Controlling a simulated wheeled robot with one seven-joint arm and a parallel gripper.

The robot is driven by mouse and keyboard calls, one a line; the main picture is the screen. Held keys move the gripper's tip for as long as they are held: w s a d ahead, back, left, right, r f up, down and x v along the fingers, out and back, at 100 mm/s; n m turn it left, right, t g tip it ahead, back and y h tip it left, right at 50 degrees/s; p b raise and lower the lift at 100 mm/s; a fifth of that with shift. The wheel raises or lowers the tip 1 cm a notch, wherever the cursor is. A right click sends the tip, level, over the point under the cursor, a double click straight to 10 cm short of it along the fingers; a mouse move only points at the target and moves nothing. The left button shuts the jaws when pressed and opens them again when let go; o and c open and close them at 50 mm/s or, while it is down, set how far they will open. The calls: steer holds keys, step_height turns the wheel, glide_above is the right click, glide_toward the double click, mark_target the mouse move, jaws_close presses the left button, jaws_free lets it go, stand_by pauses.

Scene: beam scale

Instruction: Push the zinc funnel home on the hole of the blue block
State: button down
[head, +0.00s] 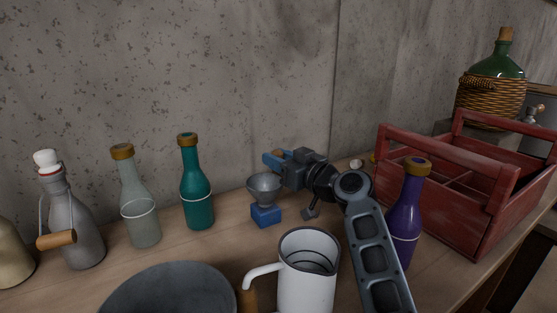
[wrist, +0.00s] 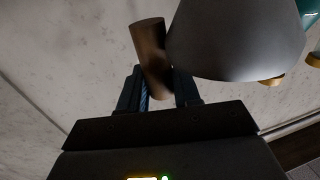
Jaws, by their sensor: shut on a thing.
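The zinc funnel (head: 265,187) is a grey cone, wide end up, directly over the blue block (head: 265,215) on the bench. Its lower end meets the block's top; how deep it sits cannot be seen. My gripper (head: 273,161) is behind the funnel, level with or just above its rim. In the wrist view the fingers (wrist: 160,90) are shut on a brown cylinder that looks like the funnel's handle (wrist: 150,50). The funnel's grey bowl (wrist: 235,40) fills the area beside it, upside down in that view.
A white mug (head: 305,280) and a dark round pan (head: 170,292) stand in front. A teal bottle (head: 196,190) and a clear bottle (head: 140,205) are left of the block. A purple bottle (head: 408,215) and a red crate (head: 480,200) are right of my arm.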

steer(key=shift+f+b, duration=0.4)
steer(key=c, duration=0.7)
jaws_free()
steer(key=shift+f, duration=0.1)
